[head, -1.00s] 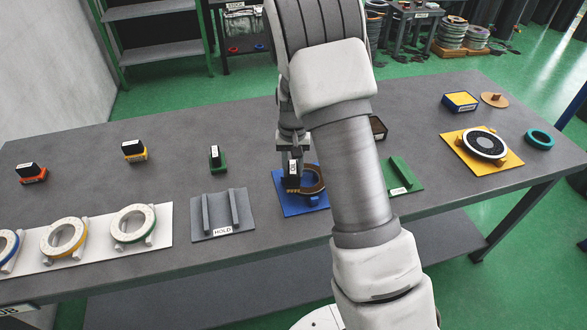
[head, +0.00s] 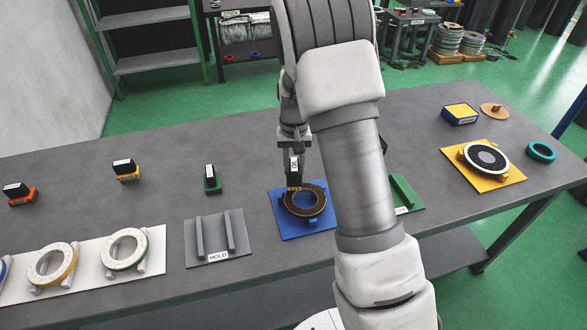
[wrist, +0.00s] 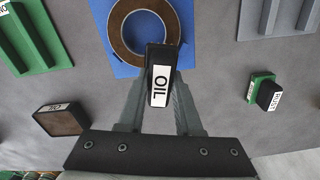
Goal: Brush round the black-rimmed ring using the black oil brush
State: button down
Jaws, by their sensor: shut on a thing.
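The dark-rimmed ring (head: 318,207), with a brown top face, lies flat on a blue plate (head: 283,225); in the wrist view the ring (wrist: 122,40) is at the top. My gripper (head: 294,155) is shut on the black oil brush (head: 293,170), whose label reads OIL. In the wrist view the brush (wrist: 152,88) is between the fingers, its end overlapping the ring's near edge. In the head view the tan brush tip is at the ring's far left edge and seems to touch it. My arm covers the area just right of the ring.
A grey HOLD stand (head: 216,240) is left of the blue plate, a green stand (head: 405,194) right of it. A small green-based block (head: 212,181) stands behind. A yellow plate (head: 505,181) holds a black, white-rimmed disc. A brown-faced dark block (wrist: 62,118) shows in the wrist view.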

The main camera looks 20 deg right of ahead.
jog(key=shift+w+r+p, duration=0.1)
jog(key=shift+r+p, duration=1.35)
jog(key=shift+r, duration=1.2)
jog(key=shift+d+f, duration=0.15)
